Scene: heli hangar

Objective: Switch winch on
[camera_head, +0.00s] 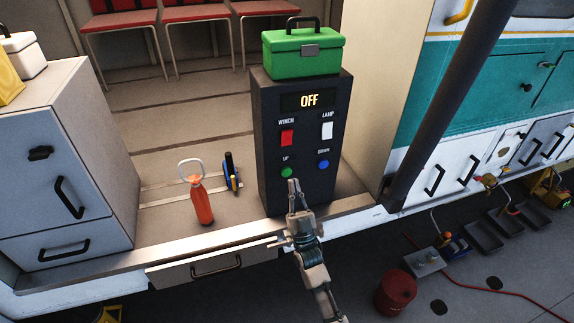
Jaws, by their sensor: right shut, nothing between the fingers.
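The dark winch control box (301,187) stands on the vehicle floor with its display (309,100) reading OFF. The red winch switch (287,138) is at the upper left of its face, under the label WINCH. A white lamp switch (327,131) is to its right. A green up button (287,172) and a blue down button (323,164) are below. My right gripper (294,184) points up, shut and empty, just below the green button and below the red switch. Whether it touches the box cannot be told. My left gripper is not in view.
A green toolbox (302,53) sits on top of the box. A red-orange bottle (201,204) and a blue tool (231,172) stand to its left. A grey cabinet (66,165) is at far left. A dark pole (451,105) slants at right.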

